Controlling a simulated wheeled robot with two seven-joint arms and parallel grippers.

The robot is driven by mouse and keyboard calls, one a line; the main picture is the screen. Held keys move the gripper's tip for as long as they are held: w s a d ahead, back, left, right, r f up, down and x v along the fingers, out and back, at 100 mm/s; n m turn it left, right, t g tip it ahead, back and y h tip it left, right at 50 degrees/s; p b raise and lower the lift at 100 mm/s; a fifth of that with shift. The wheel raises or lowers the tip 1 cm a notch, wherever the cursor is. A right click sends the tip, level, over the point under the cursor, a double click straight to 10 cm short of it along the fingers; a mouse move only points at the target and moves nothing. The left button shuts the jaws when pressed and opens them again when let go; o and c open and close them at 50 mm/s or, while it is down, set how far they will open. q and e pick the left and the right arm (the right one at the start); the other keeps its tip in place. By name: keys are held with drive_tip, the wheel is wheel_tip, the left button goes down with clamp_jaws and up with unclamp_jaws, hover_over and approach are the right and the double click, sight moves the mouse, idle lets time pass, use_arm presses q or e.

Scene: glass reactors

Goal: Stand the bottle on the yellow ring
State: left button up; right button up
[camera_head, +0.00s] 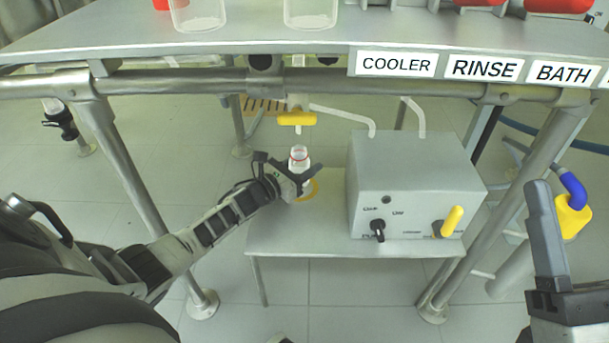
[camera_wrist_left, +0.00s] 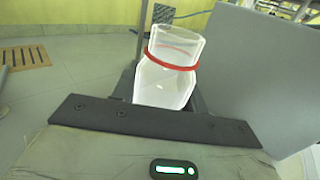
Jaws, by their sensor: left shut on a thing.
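The bottle (camera_head: 299,155) is clear, with a red band round its neck, and looks upright in the head view. It also shows in the left wrist view (camera_wrist_left: 170,75), where it looks slightly tilted. My left gripper (camera_head: 292,178) is shut on the bottle. The yellow ring (camera_head: 313,190) lies on the small grey table under the yellow tap, partly hidden by the gripper and bottle. The bottle is at the ring; I cannot tell whether its base touches it. My right gripper (camera_head: 545,240) shows only in part at the right edge, away from the bottle.
The yellow tap handle (camera_head: 297,119) hangs just above and behind the bottle. A grey control box (camera_head: 410,185) with a yellow lever stands right of it on the small table (camera_head: 330,240). A rail and labelled shelf (camera_head: 250,40) cross above. The table's front is clear.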

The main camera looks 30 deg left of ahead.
use_arm(q)
drive_tip(key=shift+f, duration=0.8)
use_arm(e)
drive_tip(key=n+y, duration=0.1)
drive_tip(key=s+r+n+y, duration=0.1)
drive_tip(key=n, duration=0.1)
drive_tip(key=shift+a+r+y, duration=0.15)
drive_tip(key=shift+r+y, duration=0.15)
use_arm(q)
drive_tip(key=shift+f, duration=0.15)
drive_tip(key=o, duration=1.1)
